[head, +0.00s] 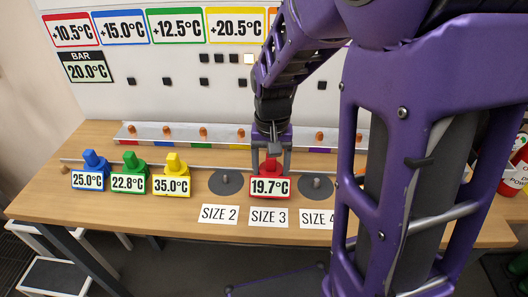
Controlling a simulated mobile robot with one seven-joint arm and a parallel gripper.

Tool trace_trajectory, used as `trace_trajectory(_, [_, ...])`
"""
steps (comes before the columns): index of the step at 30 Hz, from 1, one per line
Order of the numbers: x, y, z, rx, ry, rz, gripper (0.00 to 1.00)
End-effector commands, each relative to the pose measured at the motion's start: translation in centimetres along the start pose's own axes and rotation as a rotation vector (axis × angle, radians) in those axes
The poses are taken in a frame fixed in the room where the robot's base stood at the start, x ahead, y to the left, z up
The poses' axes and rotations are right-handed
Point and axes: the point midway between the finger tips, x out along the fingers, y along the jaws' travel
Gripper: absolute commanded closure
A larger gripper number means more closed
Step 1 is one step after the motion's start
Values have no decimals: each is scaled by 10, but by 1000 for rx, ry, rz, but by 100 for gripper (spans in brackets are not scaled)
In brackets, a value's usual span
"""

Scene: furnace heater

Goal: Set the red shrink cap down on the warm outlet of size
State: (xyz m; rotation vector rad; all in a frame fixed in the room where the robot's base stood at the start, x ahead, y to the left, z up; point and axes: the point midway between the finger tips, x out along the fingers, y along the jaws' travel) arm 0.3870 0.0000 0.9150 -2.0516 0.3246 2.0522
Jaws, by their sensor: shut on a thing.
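The red shrink cap (268,168) is at the middle of the wooden bench, above the label SIZE 3 (268,217). A tag on its front reads 19.7°C. My gripper (270,157) comes down from above and is shut on the red cap's top. The cap hides what is under it, and I cannot tell whether it rests there or hangs just above. A bare dark round outlet with a short peg (226,182) lies to its left at SIZE 2, and another (315,185) lies to its right at SIZE 4.
Blue (93,161), green (132,161) and yellow (173,162) caps stand at the left, tagged 25.0°C, 22.8°C and 35.0°C. Signs on the back panel include a +10.5°C sign (74,30) and a BAR 20.0°C sign (86,67). My arm hides the bench's right part.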

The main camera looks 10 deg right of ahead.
Motion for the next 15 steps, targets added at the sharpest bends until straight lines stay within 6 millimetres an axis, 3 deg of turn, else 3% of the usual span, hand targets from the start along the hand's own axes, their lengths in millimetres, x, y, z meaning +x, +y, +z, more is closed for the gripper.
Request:
trace_trajectory(4, [8, 0, 0, 0, 0, 0, 89])
trace_trajectory(15, [9, 0, 0, 0, 0, 0, 89])
